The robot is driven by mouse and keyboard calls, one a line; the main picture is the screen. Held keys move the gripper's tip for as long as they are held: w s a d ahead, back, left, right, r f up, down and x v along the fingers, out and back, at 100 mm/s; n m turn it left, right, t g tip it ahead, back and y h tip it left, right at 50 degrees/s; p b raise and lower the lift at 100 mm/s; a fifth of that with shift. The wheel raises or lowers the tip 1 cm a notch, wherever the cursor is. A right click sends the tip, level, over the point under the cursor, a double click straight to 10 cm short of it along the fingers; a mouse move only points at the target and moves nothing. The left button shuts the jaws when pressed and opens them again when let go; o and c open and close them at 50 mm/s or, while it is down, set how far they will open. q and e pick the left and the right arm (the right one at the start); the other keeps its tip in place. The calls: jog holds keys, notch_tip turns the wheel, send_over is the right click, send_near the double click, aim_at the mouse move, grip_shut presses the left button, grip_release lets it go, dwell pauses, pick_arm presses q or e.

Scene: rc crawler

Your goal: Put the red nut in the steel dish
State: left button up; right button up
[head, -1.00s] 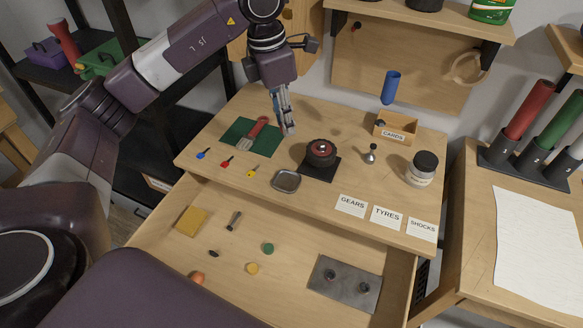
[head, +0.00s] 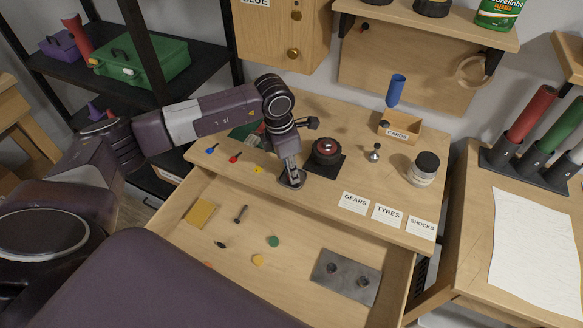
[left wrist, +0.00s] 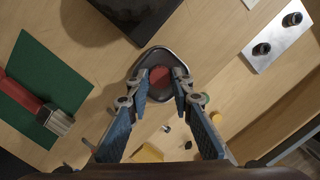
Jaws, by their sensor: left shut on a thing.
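My left gripper (head: 292,178) is low over the steel dish (head: 300,185) near the front edge of the tabletop. In the left wrist view its fingertips (left wrist: 160,84) are closed on the round red nut (left wrist: 161,76). The dark, rimmed dish (left wrist: 159,53) lies behind the nut there, and the nut overlaps it in the picture. I cannot tell whether the nut touches the dish. The nut is hidden by the fingers in the head view. My right gripper is not in view.
The open drawer (head: 290,235) below holds a sponge (head: 200,213) and a metal plate (head: 345,277). A jar (head: 424,168) stands further right.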

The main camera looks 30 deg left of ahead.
pick_arm(q)
jog(key=shift+f, duration=0.15)
jog(key=o, duration=0.5)
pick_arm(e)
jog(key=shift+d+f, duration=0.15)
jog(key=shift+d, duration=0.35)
pick_arm(q)
jog(key=shift+r, duration=0.3)
jog(key=r+b, duration=0.1)
jog(key=r, duration=0.3)
jog(key=s+r+b, duration=0.1)
jog(key=r, duration=0.2)
jog(key=a+r+b, duration=0.1)
jog(key=r, duration=0.3)
jog(key=shift+s+a+r, duration=0.1)
jog(key=shift+s+r, duration=0.1)
jog(key=shift+r, duration=0.1)
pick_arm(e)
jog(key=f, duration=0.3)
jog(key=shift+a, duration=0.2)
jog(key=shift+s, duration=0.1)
